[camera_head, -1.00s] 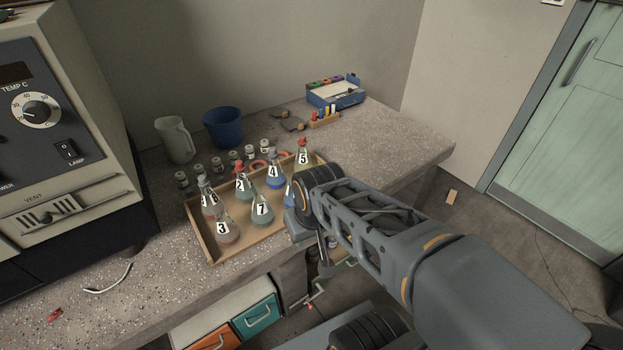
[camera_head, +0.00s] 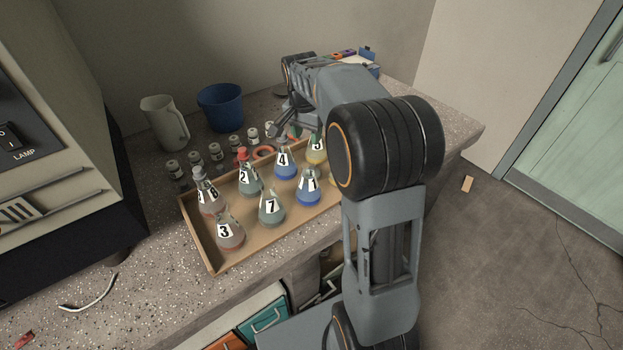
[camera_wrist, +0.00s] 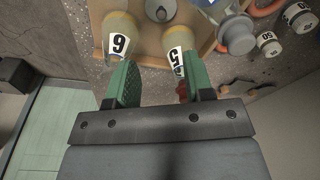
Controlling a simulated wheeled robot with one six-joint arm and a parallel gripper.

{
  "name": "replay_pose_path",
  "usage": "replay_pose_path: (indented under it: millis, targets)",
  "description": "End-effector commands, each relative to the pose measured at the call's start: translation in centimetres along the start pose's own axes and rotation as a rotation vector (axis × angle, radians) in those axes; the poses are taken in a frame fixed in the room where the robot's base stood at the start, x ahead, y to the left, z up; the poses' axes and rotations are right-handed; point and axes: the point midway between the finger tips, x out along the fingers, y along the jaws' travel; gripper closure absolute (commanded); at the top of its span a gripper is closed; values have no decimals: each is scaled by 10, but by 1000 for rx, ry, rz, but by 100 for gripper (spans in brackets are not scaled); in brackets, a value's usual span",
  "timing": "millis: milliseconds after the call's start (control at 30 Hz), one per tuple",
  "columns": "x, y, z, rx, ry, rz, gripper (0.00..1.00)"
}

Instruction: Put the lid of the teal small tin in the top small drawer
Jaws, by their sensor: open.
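My gripper (camera_wrist: 157,78) shows in the wrist view with its two green fingers apart and nothing between them. It is above the bench near the flasks labelled 6 (camera_wrist: 120,40) and 5 (camera_wrist: 175,55). In the head view my arm reaches over the right part of the flask tray, and the fingertips are hard to make out there. I cannot pick out the teal small tin or its lid in either view. Below the bench edge are a teal drawer front (camera_head: 262,322) and an orange drawer front (camera_head: 224,342). I cannot tell which is the top small drawer.
A wooden tray (camera_head: 200,243) holds several numbered flasks. Behind it stand several small labelled jars (camera_head: 216,152), a white jug (camera_head: 164,125) and a blue bucket (camera_head: 220,107). A large oven-like instrument (camera_head: 45,130) fills the left.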

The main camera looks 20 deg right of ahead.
Motion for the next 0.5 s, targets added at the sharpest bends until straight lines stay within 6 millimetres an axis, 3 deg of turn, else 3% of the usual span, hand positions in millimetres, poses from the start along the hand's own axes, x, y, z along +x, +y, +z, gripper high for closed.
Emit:
replay_pose_path:
  millis: [133,500]
  targets:
    - [26,-3,-10,50,-4,14,52]
    - [84,-2,-11,56,-4,13,52]
